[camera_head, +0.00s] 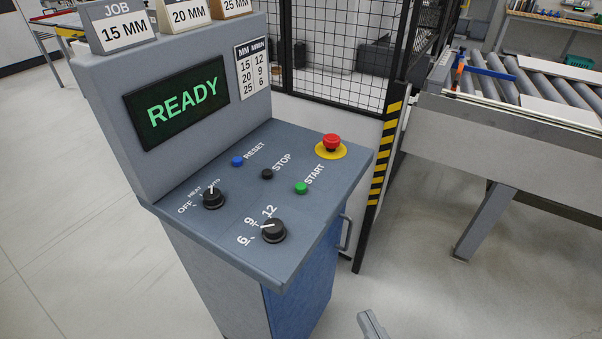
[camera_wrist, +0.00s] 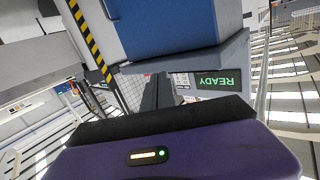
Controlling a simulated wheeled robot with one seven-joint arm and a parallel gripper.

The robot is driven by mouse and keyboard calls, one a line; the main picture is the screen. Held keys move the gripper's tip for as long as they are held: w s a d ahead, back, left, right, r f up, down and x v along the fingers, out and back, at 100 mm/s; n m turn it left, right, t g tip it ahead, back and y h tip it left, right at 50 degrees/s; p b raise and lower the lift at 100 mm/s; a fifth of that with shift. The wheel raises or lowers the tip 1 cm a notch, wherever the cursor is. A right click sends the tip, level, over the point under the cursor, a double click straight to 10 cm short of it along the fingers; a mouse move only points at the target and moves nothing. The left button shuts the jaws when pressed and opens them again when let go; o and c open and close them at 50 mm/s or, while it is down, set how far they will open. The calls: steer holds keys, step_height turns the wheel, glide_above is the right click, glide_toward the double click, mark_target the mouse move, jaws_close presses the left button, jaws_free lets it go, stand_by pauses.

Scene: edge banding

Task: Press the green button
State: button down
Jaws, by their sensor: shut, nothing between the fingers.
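The green button (camera_head: 301,188), labelled START, sits on the sloped top of the grey control console (camera_head: 190,240) in the head view. It is right of the black STOP button (camera_head: 267,174) and below the red emergency stop. My gripper's tip (camera_head: 372,325) shows at the bottom edge of the head view, low and in front of the console, well apart from the button. In the wrist view my gripper (camera_wrist: 157,92) has its two grey fingers together, with nothing between them, and the console appears upside down beyond. The green button cannot be made out there.
A blue RESET button (camera_head: 237,161), a red emergency stop (camera_head: 331,143) on yellow, and two black knobs (camera_head: 213,198) (camera_head: 274,230) share the panel. The screen (camera_head: 177,103) reads READY. A striped post (camera_head: 384,150) and mesh fence stand behind; a roller conveyor (camera_head: 520,85) is right.

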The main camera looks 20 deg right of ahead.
steer(key=w+r+n+y+p, duration=0.1)
steer(key=w+r+p, duration=0.1)
steer(key=w+r, duration=0.2)
steer(key=w+a+r+n+g+y+p, duration=0.1)
steer(key=w+r, duration=0.3)
steer(key=w, duration=0.7)
steer(key=w+r+n+y+p, duration=0.1)
steer(key=w+r+n+p, duration=0.2)
steer(key=w, duration=0.5)
steer(key=shift+a+r+g, duration=0.3)
steer(key=shift+a+r, duration=0.05)
steer(key=shift+r, duration=0.05)
steer(key=w+d+r+n+g+y+p, duration=0.1)
steer(key=w+r+n+g+p, duration=0.3)
steer(key=n, duration=0.5)
step_height(320, 180, up, 3)
steer(key=w+d+g, duration=0.1)
steer(key=g, duration=0.1)
steer(key=shift+w+d+n+g+p, duration=0.15)
steer(key=shift+w+n+g+p, duration=0.15)
steer(key=shift+p, duration=0.1)
steer(key=shift+f, duration=0.1)
steer(key=b, duration=0.6)
glide_above(304, 188)
step_height(304, 188, down, 7)
steer(key=shift+r, duration=0.1)
steer(key=shift+f+b, duration=0.65)
steer(key=shift+f, duration=0.3)
steer(key=shift+f, duration=0.1)
